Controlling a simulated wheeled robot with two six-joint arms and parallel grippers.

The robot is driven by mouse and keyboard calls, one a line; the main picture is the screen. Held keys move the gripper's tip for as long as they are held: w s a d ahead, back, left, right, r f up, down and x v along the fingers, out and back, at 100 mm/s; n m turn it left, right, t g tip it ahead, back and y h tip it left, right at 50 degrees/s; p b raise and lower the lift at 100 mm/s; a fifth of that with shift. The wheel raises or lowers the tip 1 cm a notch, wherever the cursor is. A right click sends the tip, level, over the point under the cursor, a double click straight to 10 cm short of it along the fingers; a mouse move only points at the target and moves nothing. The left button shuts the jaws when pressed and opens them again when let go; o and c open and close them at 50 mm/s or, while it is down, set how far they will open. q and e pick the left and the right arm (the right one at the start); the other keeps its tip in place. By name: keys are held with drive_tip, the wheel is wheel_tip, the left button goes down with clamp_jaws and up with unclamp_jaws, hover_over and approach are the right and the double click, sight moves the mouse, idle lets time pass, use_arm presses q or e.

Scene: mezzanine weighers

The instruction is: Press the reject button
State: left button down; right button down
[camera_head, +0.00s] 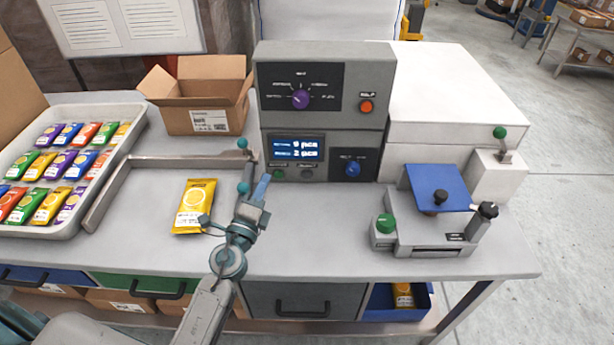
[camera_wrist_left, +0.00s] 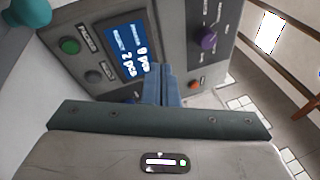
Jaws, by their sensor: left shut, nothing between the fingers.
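The grey control console (camera_head: 325,62) stands at the back middle of the bench. Its lower unit has a blue lit display (camera_head: 296,148) with a green button (camera_head: 279,174) and a dark grey button (camera_head: 307,174) below it. The small labels by these two buttons are too small to read surely. In the left wrist view the green button (camera_wrist_left: 70,46) and dark button (camera_wrist_left: 93,76) are both uncovered. My left gripper (camera_head: 263,183) is shut and empty, in front of the console just left of the green button. Its fingers (camera_wrist_left: 161,84) show in the left wrist view. My right gripper is out of view.
The console also has a purple knob (camera_head: 300,98), an orange button (camera_head: 366,106) and a blue knob (camera_head: 352,169). A yellow packet (camera_head: 194,206) lies left of my arm. A blue-plated device with a green button (camera_head: 386,222) stands to the right. An open carton (camera_head: 205,92) is behind.

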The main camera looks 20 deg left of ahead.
sight(307, 176)
use_arm(q)
drive_tip(key=w+d+f+m+g+h, duration=0.1)
drive_tip(key=d+f+m+g+h, duration=0.1)
drive_tip(key=f+m, duration=0.2)
drive_tip(key=w+d+f+m+g+h, duration=0.2)
drive_tip(key=d+f+m+g, duration=0.1)
drive_tip(key=f+m, duration=0.1)
drive_tip(key=w+d+f+m+g+h, duration=0.2)
drive_tip(key=d+f+m, duration=0.1)
drive_tip(key=m, duration=0.3)
drive_tip(key=shift+f+g+h, duration=0.3)
drive_tip(key=shift+f, duration=0.2)
drive_tip(key=shift+w, duration=0.15)
drive_tip(key=w+b, duration=0.1)
drive_tip(key=w, duration=0.1)
drive_tip(key=w+a+b, duration=0.1)
drive_tip(key=w, duration=0.1)
drive_tip(key=w+a+b, duration=0.1)
drive_tip(key=w, duration=0.2)
drive_tip(key=shift+b, duration=0.3)
drive_tip(key=shift+w+a, duration=0.25)
drive_tip(key=shift+w, duration=0.35)
drive_tip(key=shift+w, duration=0.1)
drive_tip(key=shift+w+a, duration=0.1)
drive_tip(key=shift+w, duration=0.25)
